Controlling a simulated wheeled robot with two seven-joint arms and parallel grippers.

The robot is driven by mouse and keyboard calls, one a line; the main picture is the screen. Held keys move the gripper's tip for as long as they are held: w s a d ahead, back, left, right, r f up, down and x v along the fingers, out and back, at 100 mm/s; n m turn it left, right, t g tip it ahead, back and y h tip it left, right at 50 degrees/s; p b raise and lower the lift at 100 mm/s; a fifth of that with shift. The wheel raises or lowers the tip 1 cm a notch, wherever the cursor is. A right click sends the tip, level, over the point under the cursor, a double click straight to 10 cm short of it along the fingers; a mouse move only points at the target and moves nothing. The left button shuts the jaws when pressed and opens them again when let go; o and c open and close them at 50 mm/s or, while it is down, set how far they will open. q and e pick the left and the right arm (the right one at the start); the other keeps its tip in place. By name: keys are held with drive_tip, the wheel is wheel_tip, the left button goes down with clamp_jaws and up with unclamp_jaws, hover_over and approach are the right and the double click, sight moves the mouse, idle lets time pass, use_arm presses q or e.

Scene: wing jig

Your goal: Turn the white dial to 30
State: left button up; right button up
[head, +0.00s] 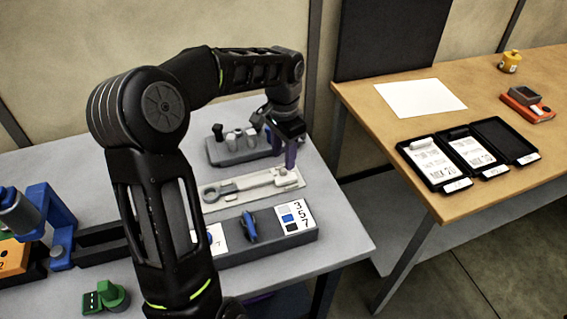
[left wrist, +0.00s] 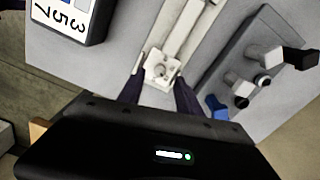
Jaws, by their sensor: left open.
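A white square end piece with a small round boss (left wrist: 159,72) lies between my left fingertips in the left wrist view; it may be the white dial, but I read no number on it. It belongs to a long pale wrench-like tool on a pale tray (head: 210,204). In the head view its right end (head: 283,177) lies just below my left gripper. My left gripper (head: 284,151) is open and points down, its two dark purple fingers on either side of the piece (left wrist: 160,88). I cannot tell whether they touch it. My right gripper is not in view.
A grey holder (head: 222,157) with several upright bits stands behind the tray. In front is a grey block (head: 275,247) with a blue knob (head: 248,225) and a 3-5-7 card (head: 293,216). A wooden table (head: 390,116) with black cases is at right.

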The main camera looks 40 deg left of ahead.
sight(283, 171)
use_arm(q)
drive_tip(key=shift+f, duration=2)
clamp_jaws()
